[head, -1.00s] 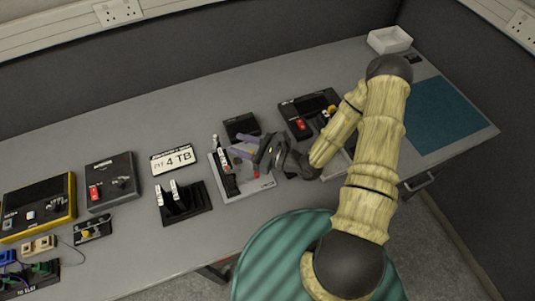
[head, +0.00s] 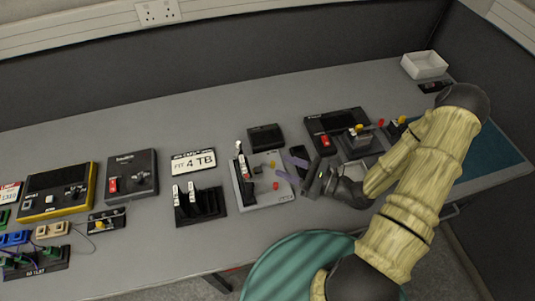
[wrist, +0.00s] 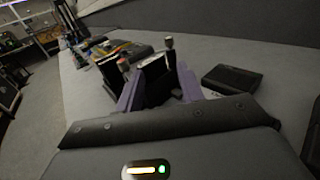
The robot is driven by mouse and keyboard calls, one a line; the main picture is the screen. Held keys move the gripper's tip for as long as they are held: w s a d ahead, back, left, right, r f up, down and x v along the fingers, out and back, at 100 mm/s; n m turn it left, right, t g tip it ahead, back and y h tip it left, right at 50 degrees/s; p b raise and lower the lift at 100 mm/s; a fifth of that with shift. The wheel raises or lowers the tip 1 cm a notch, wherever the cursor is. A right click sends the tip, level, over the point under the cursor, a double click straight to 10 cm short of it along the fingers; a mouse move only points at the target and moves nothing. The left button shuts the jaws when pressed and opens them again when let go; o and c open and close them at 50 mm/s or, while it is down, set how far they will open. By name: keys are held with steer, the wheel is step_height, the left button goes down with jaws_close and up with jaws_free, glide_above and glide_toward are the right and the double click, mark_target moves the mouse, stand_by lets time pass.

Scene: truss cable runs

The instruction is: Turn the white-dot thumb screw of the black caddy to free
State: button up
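A light grey dock (head: 250,198) holds an upright black caddy (head: 243,172) with a white and red front strip. A small pale knob (head: 238,146) stands at its top; I cannot make out a white dot. My gripper (head: 285,168) has two purple fingers, apart and empty, just right of the dock. In the wrist view, my gripper (wrist: 158,88) spreads to either side of a black caddy (wrist: 156,82) that lies beyond the fingers.
A black rack (head: 205,212) with two white-tabbed caddies stands left of the dock. A black box (head: 265,138) sits behind it, and a black device with a red switch (head: 325,143) stands to the right. The table's back strip is clear.

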steer(key=s+d+r+n+g+h, duration=0.1)
steer(key=s+r+n+g+h, duration=0.2)
steer(key=s+n+g+h, duration=0.7)
steer(key=w+d+r+n+t+h, duration=0.4)
steer(key=r+n, duration=0.5)
steer(key=n, duration=0.3)
steer(key=w+d+h, duration=0.1)
steer(key=d+h, duration=0.1)
steer(key=d, duration=0.1)
steer(key=shift+w+d+n+t, duration=0.15)
steer(key=shift+d+n+t, duration=0.25)
steer(key=shift+f, duration=0.1)
steer(key=shift+c, duration=0.2)
